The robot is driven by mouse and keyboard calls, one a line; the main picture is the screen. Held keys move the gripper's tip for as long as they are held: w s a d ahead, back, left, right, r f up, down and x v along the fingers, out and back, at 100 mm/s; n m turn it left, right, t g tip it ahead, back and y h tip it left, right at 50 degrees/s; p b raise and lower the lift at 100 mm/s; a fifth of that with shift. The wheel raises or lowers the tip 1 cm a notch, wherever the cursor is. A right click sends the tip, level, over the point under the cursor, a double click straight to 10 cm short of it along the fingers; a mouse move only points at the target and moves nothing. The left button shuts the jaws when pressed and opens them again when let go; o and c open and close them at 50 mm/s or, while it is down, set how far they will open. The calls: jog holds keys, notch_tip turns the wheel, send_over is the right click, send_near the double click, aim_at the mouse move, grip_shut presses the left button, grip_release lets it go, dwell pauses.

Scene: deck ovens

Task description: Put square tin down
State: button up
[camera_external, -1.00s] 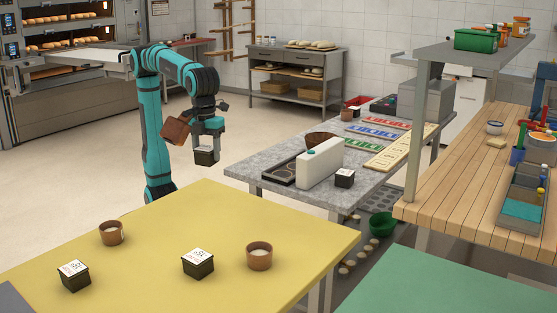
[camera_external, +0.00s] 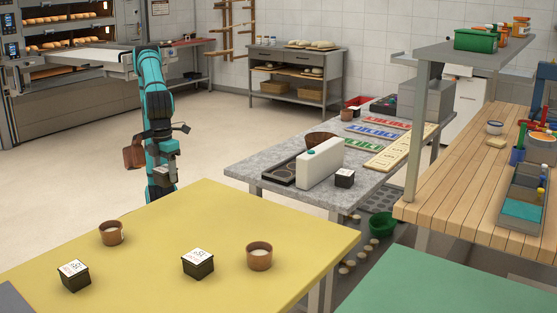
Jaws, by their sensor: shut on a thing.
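My gripper (camera_external: 166,172) is shut on a small dark square tin (camera_external: 165,184) with a pale top. It hangs beyond the yellow table's far left edge, above the floor, and the tin is only partly clear against my arm. Similar black square tins with white labelled tops stand on the yellow table, one at front left (camera_external: 75,276) and one near the middle (camera_external: 198,264). Another square tin (camera_external: 345,178) stands on the grey table beside a white box-shaped device.
The yellow table (camera_external: 160,235) also bears two round brown tins (camera_external: 111,233) (camera_external: 259,256), with bare room between things. The grey table (camera_external: 250,172) holds the white device (camera_external: 320,163), a dark tray and coloured boards. A wooden bench (camera_external: 440,205) stands at right.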

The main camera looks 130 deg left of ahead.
jog(key=shift+f, duration=5)
jog(key=shift+f, duration=0.1)
jog(key=o, duration=1.1)
notch_tip(320, 180, up, 12)
jog(key=shift+r, duration=0.15)
jog(key=shift+a, duration=0.1)
